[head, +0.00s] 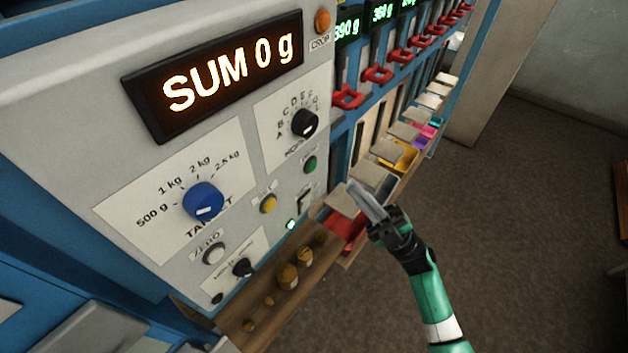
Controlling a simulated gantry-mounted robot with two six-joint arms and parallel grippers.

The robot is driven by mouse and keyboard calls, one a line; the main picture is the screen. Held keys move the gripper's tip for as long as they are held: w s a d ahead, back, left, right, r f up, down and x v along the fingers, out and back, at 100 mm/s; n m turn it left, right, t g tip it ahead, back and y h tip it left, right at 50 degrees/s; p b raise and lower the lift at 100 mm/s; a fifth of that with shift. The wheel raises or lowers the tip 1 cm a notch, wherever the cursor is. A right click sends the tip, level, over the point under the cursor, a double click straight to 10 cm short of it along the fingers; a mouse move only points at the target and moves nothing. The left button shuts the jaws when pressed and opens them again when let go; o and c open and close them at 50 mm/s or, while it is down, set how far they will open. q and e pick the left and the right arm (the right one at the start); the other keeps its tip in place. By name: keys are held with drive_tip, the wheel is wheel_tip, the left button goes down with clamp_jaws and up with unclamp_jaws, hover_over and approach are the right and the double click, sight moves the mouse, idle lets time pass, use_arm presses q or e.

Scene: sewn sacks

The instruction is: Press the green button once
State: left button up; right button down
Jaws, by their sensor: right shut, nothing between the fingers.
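The green button (310,164) is a round dark-green cap on the grey control panel (60,105), below the black rotary knob. Nothing covers it. My right gripper (356,189) is shut and empty, to the right of the green button and a little lower in the picture. It appears apart from the button, in front of the row of trays. My left gripper is not in view.
A display (215,75) reads "SUM 0 g". A blue knob (203,201), yellow button (268,203), white button (213,253) and orange button (322,21) are on the panel. Brass weights (287,276) stand on a wooden shelf (245,325) below. Red handles (347,97) stick out at right.

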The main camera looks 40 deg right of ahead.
sight(312, 166)
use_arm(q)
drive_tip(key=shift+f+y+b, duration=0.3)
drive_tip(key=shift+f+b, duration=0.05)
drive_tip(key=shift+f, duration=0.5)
use_arm(e)
drive_tip(key=d+f, duration=0.1)
drive_tip(key=d+f+m+h, duration=0.1)
drive_tip(key=shift+s+d+f+t+h, duration=0.1)
drive_tip(key=shift+s+f+t+h, duration=0.2)
drive_tip(key=shift+s+t, duration=0.1)
drive_tip(key=shift+w, duration=0.1)
use_arm(q)
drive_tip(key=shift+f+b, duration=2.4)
drive_tip(key=shift+b, duration=0.05)
use_arm(e)
drive_tip(key=w+a, duration=0.2)
drive_tip(key=w, duration=0.6)
drive_tip(key=shift+w, duration=0.25)
use_arm(q)
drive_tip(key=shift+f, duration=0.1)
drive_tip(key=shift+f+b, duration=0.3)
drive_tip(key=shift+b, duration=0.1)
use_arm(e)
drive_tip(key=shift+w+a, duration=0.15)
drive_tip(key=shift+w, duration=0.25)
